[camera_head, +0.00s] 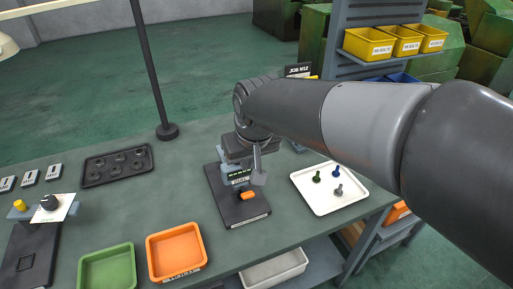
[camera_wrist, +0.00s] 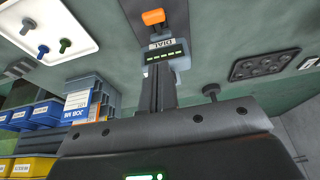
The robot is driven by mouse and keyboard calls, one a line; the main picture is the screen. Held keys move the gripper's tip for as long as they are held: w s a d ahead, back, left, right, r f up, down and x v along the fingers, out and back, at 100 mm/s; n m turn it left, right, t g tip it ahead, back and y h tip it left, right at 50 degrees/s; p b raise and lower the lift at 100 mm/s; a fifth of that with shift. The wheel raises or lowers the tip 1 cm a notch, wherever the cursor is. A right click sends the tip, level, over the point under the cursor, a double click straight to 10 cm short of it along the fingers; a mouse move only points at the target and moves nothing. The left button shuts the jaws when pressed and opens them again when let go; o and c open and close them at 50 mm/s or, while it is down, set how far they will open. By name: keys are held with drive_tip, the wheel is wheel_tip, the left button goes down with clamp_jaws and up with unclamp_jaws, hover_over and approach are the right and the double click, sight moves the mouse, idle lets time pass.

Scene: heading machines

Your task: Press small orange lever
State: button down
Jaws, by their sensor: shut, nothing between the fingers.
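The small orange lever (camera_head: 256,193) sticks out at the front of a dark-based gauge device (camera_head: 226,203) on the green bench. The lever also shows at the top of the wrist view (camera_wrist: 153,17), beside a label reading DIAL and a row of small green lights. My gripper (camera_head: 259,179) is shut and empty, pointing down over the device, just behind the lever in the head view. I see a gap between the fingertips and the lever, but its depth is hard to judge. My gripper hides part of the device's upper body.
A white tray (camera_head: 302,196) with several small bolts lies to the right of the device. An orange bin (camera_head: 203,258) and a green bin (camera_head: 82,272) stand front left. A dark tray of round parts (camera_head: 87,178) and a black post (camera_head: 150,70) are farther left.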

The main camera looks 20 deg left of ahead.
sight(247, 192)
drive_tip(key=x, duration=0.4)
drive_tip(key=f, duration=0.3)
drive_tip(key=shift+s+d+f, duration=0.2)
drive_tip(key=shift+s+d, duration=0.2)
drive_tip(key=shift+s+d+f, duration=0.15)
drive_tip(key=shift+f, duration=0.3)
drive_tip(key=shift+d+f, duration=0.1)
drive_tip(key=f, duration=0.1)
drive_tip(key=s+d+f, duration=0.1)
drive_tip(key=s+f, duration=0.1)
drive_tip(key=f, duration=0.1)
drive_tip(key=shift+d, duration=0.4)
drive_tip(key=shift+r, duration=0.15)
